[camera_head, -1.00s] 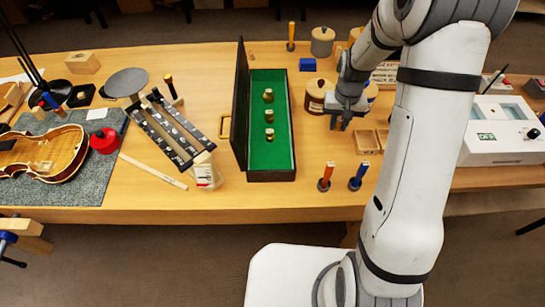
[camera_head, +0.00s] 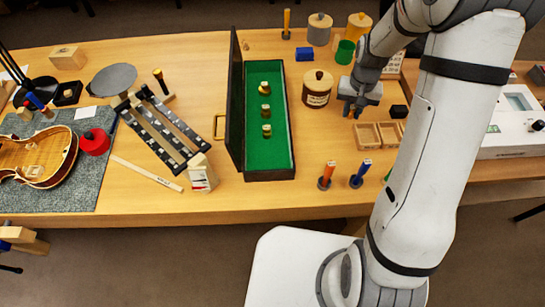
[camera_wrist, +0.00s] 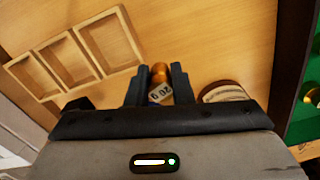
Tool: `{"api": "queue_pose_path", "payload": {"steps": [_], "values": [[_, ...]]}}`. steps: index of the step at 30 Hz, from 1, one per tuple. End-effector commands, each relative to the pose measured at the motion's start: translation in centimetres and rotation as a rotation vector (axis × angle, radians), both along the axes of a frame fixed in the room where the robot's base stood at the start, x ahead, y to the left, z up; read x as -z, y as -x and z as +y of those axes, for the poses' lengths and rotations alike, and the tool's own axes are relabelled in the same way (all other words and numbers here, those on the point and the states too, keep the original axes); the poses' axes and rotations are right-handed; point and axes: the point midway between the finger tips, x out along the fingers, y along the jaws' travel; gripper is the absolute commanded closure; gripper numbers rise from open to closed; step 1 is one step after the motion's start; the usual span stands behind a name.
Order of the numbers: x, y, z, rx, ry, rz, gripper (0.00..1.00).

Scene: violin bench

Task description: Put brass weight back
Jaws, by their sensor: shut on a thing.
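My gripper (camera_head: 357,111) is above the bench, right of the labelled brown jar and behind the small wooden tray. In the wrist view my gripper (camera_wrist: 159,82) is shut on a brass weight (camera_wrist: 159,72) with a pale label reading about 20 g. The held weight is not clear in the head view. An open case (camera_head: 270,175) with a green lining stands left of the jar, its dark lid raised on the left. Three brass weights (camera_head: 265,111) stand in a row inside it. The case's edge also shows at the right of the wrist view (camera_wrist: 291,60).
The brown jar (camera_head: 317,90) stands between case and gripper. A compartment tray (camera_head: 368,137) lies just in front of the gripper. A white device (camera_head: 510,130) is at right.

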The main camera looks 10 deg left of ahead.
Motion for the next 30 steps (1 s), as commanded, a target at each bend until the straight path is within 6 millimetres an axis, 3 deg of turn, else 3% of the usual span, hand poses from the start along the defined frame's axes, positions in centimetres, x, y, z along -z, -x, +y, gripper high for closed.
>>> {"api": "queue_pose_path", "payload": {"steps": [5,9,15,22,30], "values": [[-1.2,2.4,7.3,0.074,-0.001,-0.004,1.0],[-2.4,6.1,13.5,0.168,-0.002,-0.004,1.0],[-3.7,11.4,19.5,0.287,-0.002,-0.003,1.0],[-4.0,14.5,21.8,0.359,0.001,0.0,1.0],[0.6,14.8,21.9,0.367,0.004,0.003,1.0]]}}
